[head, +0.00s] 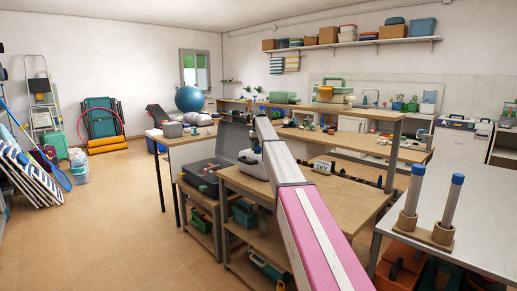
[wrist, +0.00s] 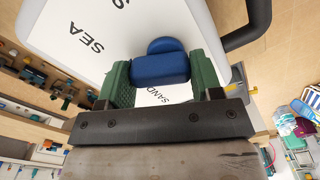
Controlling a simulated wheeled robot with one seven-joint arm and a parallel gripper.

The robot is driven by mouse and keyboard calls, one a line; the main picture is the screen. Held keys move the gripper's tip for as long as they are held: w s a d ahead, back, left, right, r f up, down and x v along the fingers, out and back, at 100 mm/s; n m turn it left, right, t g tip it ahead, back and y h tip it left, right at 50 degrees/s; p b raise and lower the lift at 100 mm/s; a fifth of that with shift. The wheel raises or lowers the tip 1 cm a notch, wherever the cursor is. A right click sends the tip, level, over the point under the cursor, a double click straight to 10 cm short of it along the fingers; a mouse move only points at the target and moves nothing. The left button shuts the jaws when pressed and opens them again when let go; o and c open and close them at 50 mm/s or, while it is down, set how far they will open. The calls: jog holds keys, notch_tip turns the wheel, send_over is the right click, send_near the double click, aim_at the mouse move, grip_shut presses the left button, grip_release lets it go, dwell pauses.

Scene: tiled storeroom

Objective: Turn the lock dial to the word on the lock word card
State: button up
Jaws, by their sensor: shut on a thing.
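My gripper (wrist: 163,82) is shut on a blue dial knob (wrist: 160,68), with one green fingertip on each side of it. The knob sits on a white face (wrist: 60,20) printed with black words. "SEA" reads at upper left, "SAND" shows between the fingers, and another word is cut off at the top edge, showing an "S". In the head view a white box (head: 250,161) on the bench, beside my arm, looks like the same case. My gripper is not clear there. A small pale card (head: 323,167) stands on the bench; its writing is too small to read.
The wooden bench (head: 345,198) is mostly bare at its front right. An open grey case (head: 203,172) stands left of the white box. A metal table (head: 480,215) with two blue-topped tubes stands at right. Tiled floor (head: 110,205) is free at left.

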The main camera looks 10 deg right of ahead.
jog(key=n, duration=0.4)
jog(key=shift+w+n, duration=0.15)
jog(key=shift+n, duration=0.15)
dwell(0.5)
jog(key=o, duration=0.9)
notch_tip(320, 180, up, 11)
jog(key=shift+f, duration=0.1)
